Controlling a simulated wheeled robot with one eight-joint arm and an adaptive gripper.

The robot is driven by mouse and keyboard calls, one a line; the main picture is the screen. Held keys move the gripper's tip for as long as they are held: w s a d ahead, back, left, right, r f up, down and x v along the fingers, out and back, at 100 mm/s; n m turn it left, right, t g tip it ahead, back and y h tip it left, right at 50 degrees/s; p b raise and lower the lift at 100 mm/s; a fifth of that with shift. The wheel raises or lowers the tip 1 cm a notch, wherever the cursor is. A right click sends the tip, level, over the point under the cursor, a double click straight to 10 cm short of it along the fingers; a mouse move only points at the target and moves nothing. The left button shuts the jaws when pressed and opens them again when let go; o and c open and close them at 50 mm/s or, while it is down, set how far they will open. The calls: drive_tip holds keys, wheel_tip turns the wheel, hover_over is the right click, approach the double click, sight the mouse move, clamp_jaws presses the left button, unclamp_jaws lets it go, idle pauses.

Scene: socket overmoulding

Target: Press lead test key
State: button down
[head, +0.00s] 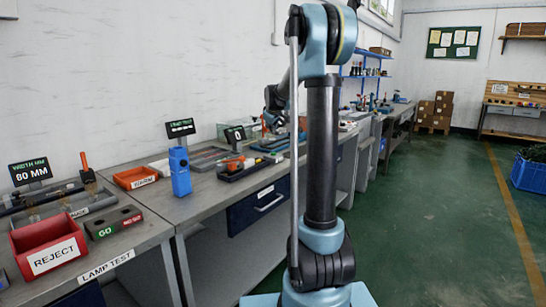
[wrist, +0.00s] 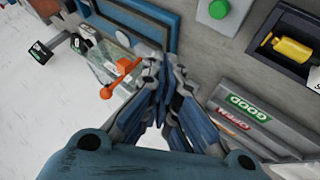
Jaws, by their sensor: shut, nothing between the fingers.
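My gripper (wrist: 155,72) is shut and empty in the wrist view, with its blue-sided fingers together above the bench. A round green button (wrist: 218,9) sits beyond and to the right of the fingertips, apart from them. I cannot tell whether it is the lead test key. No key is clear on that unit. My arm hides part of the bench and its end in the head view.
An orange lever with a ball end (wrist: 106,92) stands by a clear box left of the fingers. Trays marked GOOD (wrist: 248,108) and OPEN lie right. A yellow object (wrist: 291,49) rests in a dark recess. A red REJECT bin (head: 50,252) stands at the near left.

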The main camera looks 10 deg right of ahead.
drive_tip(key=shift+f, duration=0.15)
drive_tip(key=shift+f, duration=4.2)
drive_tip(key=shift+f, duration=0.2)
drive_tip(key=shift+f, duration=0.2)
drive_tip(key=shift+f, duration=0.5)
drive_tip(key=shift+r, duration=0.95)
drive_tip(key=shift+r, duration=2.5)
